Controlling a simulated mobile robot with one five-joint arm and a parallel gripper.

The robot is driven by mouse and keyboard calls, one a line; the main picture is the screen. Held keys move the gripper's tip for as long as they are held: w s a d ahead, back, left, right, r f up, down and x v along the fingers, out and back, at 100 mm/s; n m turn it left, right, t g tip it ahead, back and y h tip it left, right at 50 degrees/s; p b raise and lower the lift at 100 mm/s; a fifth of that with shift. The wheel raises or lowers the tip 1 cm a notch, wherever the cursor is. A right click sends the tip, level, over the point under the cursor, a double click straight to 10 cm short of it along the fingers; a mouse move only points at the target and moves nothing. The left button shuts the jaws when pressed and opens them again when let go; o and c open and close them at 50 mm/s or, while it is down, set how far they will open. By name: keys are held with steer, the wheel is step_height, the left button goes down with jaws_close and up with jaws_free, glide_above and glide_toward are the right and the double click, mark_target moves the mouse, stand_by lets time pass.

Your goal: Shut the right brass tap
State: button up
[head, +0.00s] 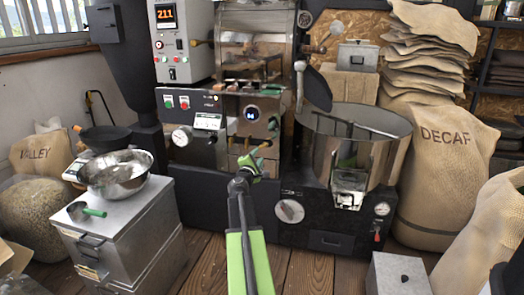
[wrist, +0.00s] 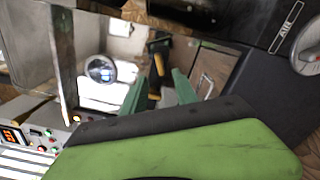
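A brass tap (head: 263,147) shows on the front of the steel roaster, just beyond my gripper (head: 250,163). In the wrist view a brass piece with a dark part (wrist: 155,94) shows between the two green fingers of my gripper (wrist: 158,76). The fingers stand apart, one on each side of it, and I cannot tell whether either touches it.
A round cooling drum (head: 392,160) stands to the right of my arm. A steel bowl (head: 118,172) and a green-handled scoop (head: 82,211) rest on metal boxes at left. A burlap sack marked DECAF (head: 440,175) stands at right. Wooden floor (head: 305,272) shows around my arm.

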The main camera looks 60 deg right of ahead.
mark_target(263, 147)
steer(key=x, duration=0.9)
steer(key=shift+d, duration=0.25)
jaws_close()
